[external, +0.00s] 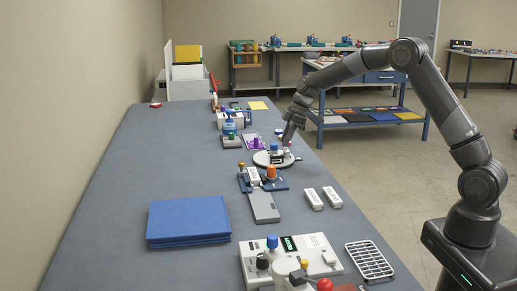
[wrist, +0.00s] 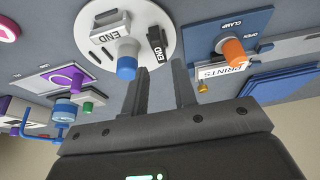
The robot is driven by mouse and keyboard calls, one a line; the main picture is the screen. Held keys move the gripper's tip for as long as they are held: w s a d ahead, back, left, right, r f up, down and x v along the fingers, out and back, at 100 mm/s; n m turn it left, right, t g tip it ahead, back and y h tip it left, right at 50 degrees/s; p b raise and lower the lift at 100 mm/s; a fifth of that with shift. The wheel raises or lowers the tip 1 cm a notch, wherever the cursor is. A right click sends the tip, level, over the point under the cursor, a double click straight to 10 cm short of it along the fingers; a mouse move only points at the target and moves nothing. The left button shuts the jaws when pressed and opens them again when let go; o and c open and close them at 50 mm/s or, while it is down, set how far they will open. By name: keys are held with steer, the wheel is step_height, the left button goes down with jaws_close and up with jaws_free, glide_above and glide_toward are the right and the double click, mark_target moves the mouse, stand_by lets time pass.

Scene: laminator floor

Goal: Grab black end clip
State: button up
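The black end clip (wrist: 157,43), a small block with a white END label, stands on a round white plate (wrist: 88,52) in the wrist view. A light grey END block (wrist: 106,32) and a blue-tipped knob (wrist: 127,66) are to its left on the same plate. My gripper (wrist: 159,72) is open and empty; its fingertips are just short of the black clip, which appears in line with the gap between them. In the external view my gripper (external: 287,143) points down over the plate (external: 260,160); the small parts there are hard to tell apart.
A blue CLAMP fixture (wrist: 247,22) with an orange knob (wrist: 235,52) is close on the right in the wrist view. Purple and green knob fixtures are at left. In the external view, blue folders (external: 188,220) and two white blocks (external: 323,198) lie nearer on the bench.

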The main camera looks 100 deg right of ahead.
mark_target(277, 159)
steer(key=x, duration=0.7)
steer(key=shift+w+d+r, duration=0.1)
steer(key=shift+w+r, duration=0.05)
steer(key=shift+w, duration=0.05)
steer(key=shift+c, duration=0.5)
jaws_close()
